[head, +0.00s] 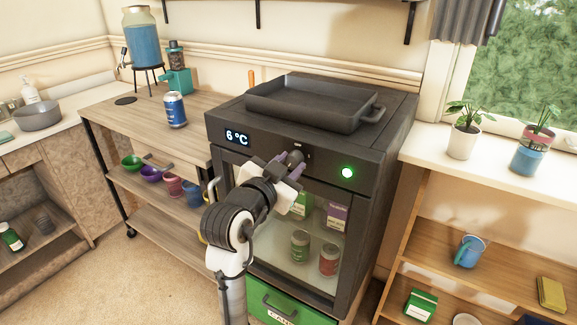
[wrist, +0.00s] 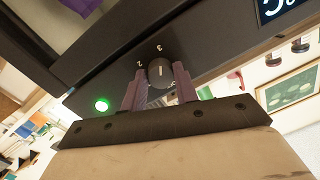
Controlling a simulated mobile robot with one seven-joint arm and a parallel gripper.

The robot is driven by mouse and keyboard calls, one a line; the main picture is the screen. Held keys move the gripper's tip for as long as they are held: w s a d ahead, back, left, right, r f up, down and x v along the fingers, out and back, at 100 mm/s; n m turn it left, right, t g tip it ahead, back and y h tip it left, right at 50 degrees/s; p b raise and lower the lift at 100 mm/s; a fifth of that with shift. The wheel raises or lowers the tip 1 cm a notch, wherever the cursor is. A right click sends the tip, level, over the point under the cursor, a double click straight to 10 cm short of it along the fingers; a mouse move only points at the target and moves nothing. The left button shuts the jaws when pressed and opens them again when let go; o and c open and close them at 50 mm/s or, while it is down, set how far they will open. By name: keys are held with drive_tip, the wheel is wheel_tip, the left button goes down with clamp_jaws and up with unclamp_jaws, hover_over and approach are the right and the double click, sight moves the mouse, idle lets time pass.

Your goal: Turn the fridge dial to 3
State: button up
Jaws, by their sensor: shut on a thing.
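The fridge is a black box (head: 325,150) with a glass door; its display (head: 237,137) reads 6 °C. The dial (wrist: 161,72) is a dark round knob on the fridge's front panel, with a short pale line on its face. My gripper (head: 293,164) reaches the panel between the display and the green light. In the wrist view my gripper (wrist: 159,84) has its two purple fingers shut on the dial, one on each side. In the head view the gripper mostly hides the dial.
A black tray (head: 310,104) sits on the fridge. A green light (head: 347,172) glows right of the dial. Cans and cartons stand behind the glass door (head: 265,240). A wooden cart (head: 115,110) with a blue can (head: 175,110) stands left; a shelf with plants stands right.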

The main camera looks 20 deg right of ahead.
drive_tip(key=o, duration=1)
drive_tip(key=shift+c, duration=0.2)
drive_tip(key=shift+s+a, duration=0.1)
drive_tip(key=b+v, duration=0.9)
drive_tip(key=v, duration=0.4)
drive_tip(key=shift+s+a+b, duration=0.2)
drive_tip(key=shift+s+b, duration=0.05)
drive_tip(key=shift+b, duration=0.1)
